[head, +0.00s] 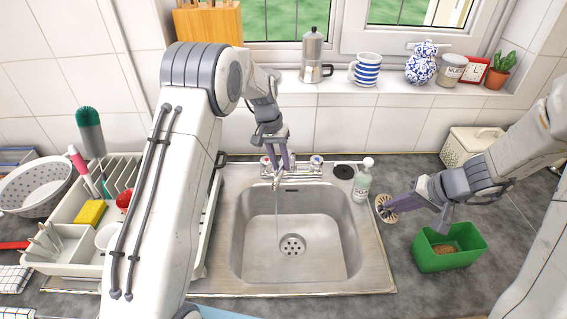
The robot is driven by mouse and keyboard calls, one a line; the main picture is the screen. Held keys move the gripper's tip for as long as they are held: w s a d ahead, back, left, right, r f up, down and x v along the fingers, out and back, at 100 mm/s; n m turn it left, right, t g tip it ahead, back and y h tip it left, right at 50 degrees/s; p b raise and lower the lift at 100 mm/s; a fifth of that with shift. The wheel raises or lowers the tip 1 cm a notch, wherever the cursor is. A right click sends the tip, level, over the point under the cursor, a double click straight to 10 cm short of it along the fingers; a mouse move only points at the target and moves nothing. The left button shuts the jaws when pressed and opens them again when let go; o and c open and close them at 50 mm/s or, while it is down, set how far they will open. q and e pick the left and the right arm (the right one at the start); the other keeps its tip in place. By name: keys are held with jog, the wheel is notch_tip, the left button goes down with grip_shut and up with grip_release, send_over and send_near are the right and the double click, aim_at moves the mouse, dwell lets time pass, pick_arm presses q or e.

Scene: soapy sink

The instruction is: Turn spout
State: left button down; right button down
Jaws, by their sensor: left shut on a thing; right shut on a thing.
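The tap (305,170) stands at the back of the steel sink (360,235), with a handle on either side. Its short spout (277,182) points forward over the basin, and a thin stream of water falls from it. My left gripper (275,165) reaches down from above and is shut on the spout; its fingers partly hide it. My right gripper (405,202) is right of the sink, above the counter, shut on a round, brownish brush-like thing (386,209).
A soap bottle (362,182) stands at the sink's back right corner. A green tub (470,262) with a sponge sits on the right counter. A dish rack (70,240) fills the left side. The basin is empty around its drain (292,244).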

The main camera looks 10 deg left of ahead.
aim_at(393, 215)
pick_arm(q)
jog(key=shift+w+a+r, duration=0.1)
jog(key=shift+w+a, duration=0.05)
dwell(0.3)
jog(key=c, duration=0.7)
grip_release()
jog(key=shift+o, duration=0.2)
pick_arm(e)
notch_tip(393, 215, down, 3)
jog(key=b, duration=0.3)
pick_arm(q)
notch_tip(393, 215, up, 12)
jog(key=a, duration=0.2)
jog(key=shift+a, duration=0.15)
